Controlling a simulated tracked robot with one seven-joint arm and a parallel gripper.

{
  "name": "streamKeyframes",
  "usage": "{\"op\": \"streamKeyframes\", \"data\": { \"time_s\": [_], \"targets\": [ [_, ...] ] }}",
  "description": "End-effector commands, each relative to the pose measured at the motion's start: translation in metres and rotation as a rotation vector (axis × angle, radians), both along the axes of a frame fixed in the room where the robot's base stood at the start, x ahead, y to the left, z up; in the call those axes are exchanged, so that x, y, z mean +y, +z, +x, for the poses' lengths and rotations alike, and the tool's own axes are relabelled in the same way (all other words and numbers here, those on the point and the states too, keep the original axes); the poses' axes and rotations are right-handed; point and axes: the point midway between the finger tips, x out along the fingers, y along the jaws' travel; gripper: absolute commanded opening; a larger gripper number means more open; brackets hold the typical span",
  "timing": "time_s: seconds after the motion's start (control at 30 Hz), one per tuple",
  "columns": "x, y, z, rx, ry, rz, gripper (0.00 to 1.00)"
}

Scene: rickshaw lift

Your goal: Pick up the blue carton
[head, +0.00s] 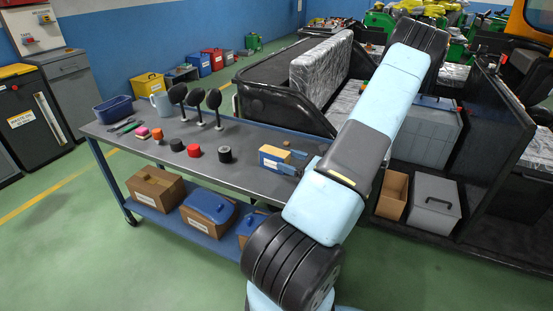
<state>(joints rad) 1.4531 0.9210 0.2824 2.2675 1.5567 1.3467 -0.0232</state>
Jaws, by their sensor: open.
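My gripper (289,163) is low over the table at the carton's right side. Its blue-grey fingers point left at the carton and are open. My arm comes in from the right and hides part of the gripper. I cannot tell whether the fingers touch the carton.
The table (235,158) also bears a blue bin (114,109), a grey-blue mug (161,104), black round-headed stands (214,100), a red cylinder (194,150) and a black cylinder (225,154). Cardboard boxes (155,188) sit on its lower shelf. A black cart stands behind.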

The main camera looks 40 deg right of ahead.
Motion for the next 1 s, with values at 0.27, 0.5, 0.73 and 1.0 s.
{"op": "streamKeyframes", "data": {
  "time_s": [0.27,0.5,0.73,1.0],
  "targets": [
    [0.005,0.0,0.015,-0.001,0.002,0.0,0.88],
    [0.014,0.0,0.045,-0.001,0.002,0.0,0.88],
    [0.016,0.0,0.052,0.0,0.0,0.0,0.88],
    [0.016,0.0,0.052,0.0,0.0,0.0,0.69]
  ]
}}
